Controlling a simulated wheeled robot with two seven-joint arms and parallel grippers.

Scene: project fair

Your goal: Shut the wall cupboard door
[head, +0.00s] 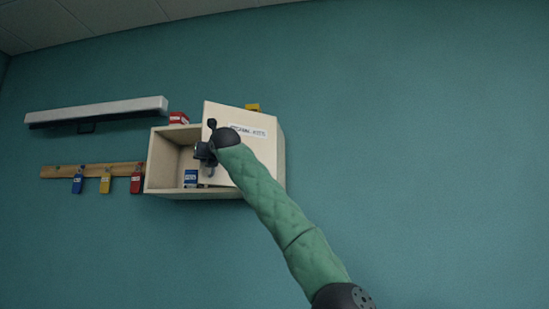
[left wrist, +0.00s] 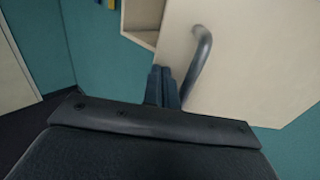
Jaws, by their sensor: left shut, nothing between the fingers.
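The wall cupboard (head: 215,196) is a pale wooden box on the teal wall. Its door (head: 262,150), with a white label, stands partly open, hinged on the right, and the left part of the inside shows. In the left wrist view the door (left wrist: 250,70) fills the right side and carries a curved grey bar handle (left wrist: 202,55). My left gripper (head: 203,152) is at the door's front near its free edge. In the left wrist view its fingers (left wrist: 163,85) are shut and empty, just left of the handle; contact is unclear. My right gripper is out of view.
A blue box (head: 190,178) stands inside the cupboard. A red box (head: 179,118) and a yellow one (head: 252,107) are on top. To the left are a white shelf-like bar (head: 100,111) and a wooden rail (head: 65,171) with hanging padlocks. The right wall is bare.

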